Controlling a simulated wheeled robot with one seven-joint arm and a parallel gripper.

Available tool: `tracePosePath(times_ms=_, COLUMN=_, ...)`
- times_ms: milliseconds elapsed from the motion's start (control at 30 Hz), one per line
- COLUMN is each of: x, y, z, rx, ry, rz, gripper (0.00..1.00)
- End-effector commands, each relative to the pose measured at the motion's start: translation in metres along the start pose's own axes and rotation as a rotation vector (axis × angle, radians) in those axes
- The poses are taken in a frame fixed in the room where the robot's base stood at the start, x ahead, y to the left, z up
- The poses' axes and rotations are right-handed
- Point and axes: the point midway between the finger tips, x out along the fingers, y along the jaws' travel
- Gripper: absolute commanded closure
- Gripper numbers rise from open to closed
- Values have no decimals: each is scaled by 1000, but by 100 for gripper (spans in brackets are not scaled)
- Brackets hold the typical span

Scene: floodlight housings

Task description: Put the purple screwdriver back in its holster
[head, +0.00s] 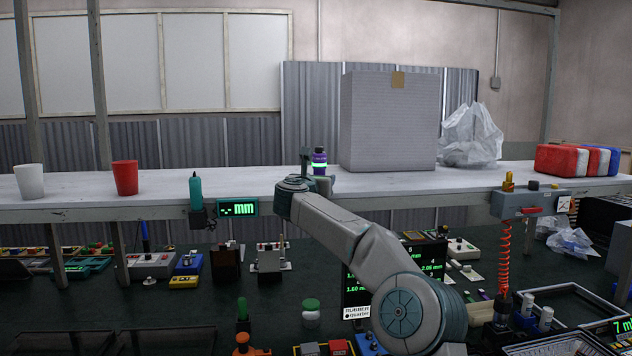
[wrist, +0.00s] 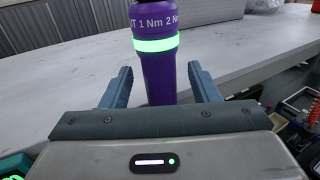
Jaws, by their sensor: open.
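My gripper (wrist: 162,85) is open, with one blue finger on each side of the purple body and gaps visible on both sides. In the head view my gripper (head: 313,172) is at the screwdriver, partly hidden by my arm. I cannot identify an empty holster for certain.
A teal tool (head: 195,190) sits in a holder at the shelf's front edge, beside a green "mm" display (head: 238,209). A white cup (head: 29,181), a red cup (head: 126,178), the grey box (head: 390,122) and a crumpled plastic bag (head: 471,137) stand on the shelf. The bench below is crowded.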

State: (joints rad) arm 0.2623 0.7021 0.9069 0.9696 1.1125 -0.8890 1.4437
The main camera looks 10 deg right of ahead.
Motion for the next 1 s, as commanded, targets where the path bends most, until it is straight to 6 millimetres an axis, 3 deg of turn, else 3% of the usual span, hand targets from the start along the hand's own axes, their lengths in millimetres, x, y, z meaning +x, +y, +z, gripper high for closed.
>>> tracePosePath(times_ms=267, x=-28, y=-1, z=-1, rx=-2, ry=-5, rz=0, gripper=45)
tracePosePath(times_ms=700, x=-108, y=0, z=0, rx=-2, ry=-6, rz=0, gripper=45)
tracePosePath(times_ms=1000, x=-136, y=0, z=1, rx=1, ry=-4, rz=-1, gripper=45)
